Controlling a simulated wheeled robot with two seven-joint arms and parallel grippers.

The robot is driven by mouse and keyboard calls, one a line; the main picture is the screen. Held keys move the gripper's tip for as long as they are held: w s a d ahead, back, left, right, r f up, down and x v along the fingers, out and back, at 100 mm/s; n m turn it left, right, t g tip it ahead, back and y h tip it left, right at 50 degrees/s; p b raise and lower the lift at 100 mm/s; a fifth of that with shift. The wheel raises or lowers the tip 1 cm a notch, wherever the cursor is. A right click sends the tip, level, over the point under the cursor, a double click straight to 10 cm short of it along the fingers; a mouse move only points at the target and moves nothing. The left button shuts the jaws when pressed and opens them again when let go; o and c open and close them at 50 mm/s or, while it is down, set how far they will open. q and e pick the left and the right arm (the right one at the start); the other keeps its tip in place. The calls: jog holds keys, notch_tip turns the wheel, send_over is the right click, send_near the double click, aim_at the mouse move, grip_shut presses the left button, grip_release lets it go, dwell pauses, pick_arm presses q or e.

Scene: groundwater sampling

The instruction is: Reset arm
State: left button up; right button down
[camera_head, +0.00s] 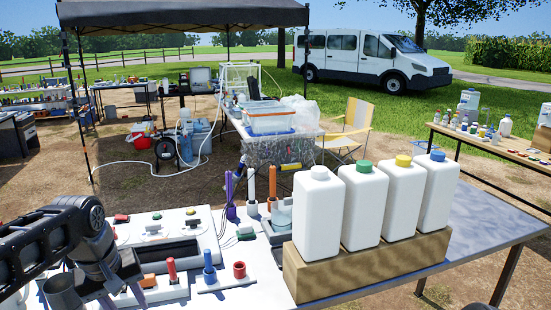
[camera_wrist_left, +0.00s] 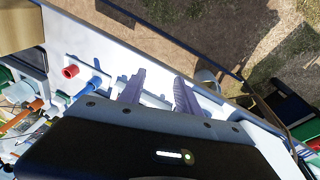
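My left arm comes in from the left in the head view, with its dark gripper (camera_head: 100,285) low over the near left table edge. In the left wrist view the two ribbed fingers (camera_wrist_left: 160,92) stand apart with nothing seen between them. The gripper is open. In the head view it is left of a red-topped holder (camera_head: 171,270), a blue one (camera_head: 209,266) and a red cup-like piece (camera_head: 239,270). A grey cylinder (camera_head: 62,292) shows beside the gripper. My right gripper is not seen.
A white device (camera_head: 165,232) stands behind the left gripper. The table's right end is clear.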

pick_arm(q)
jog(key=w+d+f+m+t+h, duration=0.1)
jog(key=w+d+f+m+t, duration=0.15)
jog(key=w+d+f, duration=0.35)
jog(key=d+f+m+h, duration=0.1)
jog(key=d+f, duration=0.3)
jog(key=f, duration=0.4)
jog(key=d+f+m+h, duration=0.1)
jog(key=d+f, duration=0.3)
jog(key=f, duration=0.5)
jog(key=s+d+f+g, duration=0.1)
jog(key=s+d+f, duration=0.2)
jog(key=s+f, duration=0.3)
jog(key=s+d+f+g, duration=0.2)
jog(key=s+f, duration=0.5)
jog(key=s, duration=0.4)
jog(key=s+d+f+g+h, duration=0.1)
jog(key=s+d+f, duration=0.4)
jog(key=s, duration=0.3)
jog(key=shift+s+f, duration=0.4)
jog(key=shift+f, duration=0.45)
